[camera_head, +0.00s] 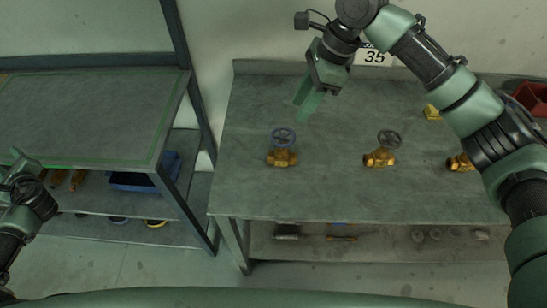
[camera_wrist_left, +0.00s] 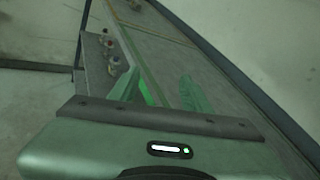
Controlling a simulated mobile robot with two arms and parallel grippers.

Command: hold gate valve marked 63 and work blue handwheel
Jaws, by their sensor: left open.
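A brass gate valve (camera_head: 282,158) with a blue handwheel (camera_head: 283,137) stands upright on the grey workbench (camera_head: 235,190), towards its left side. No number can be read on the valve. My right gripper (camera_head: 307,105) hangs above and behind this valve, apart from it; its fingers are seen at an angle and I cannot tell their gap. My left gripper (camera_wrist_left: 158,90) is open and empty in the left wrist view, its fingertips over the edge of a table. In the head view my left arm is at the far left, away from the valve.
A brass valve with a dark handwheel (camera_head: 389,138) stands to the right; another brass body (camera_head: 460,162) is partly behind my right arm. A left-hand table (camera_head: 80,120) adjoins.

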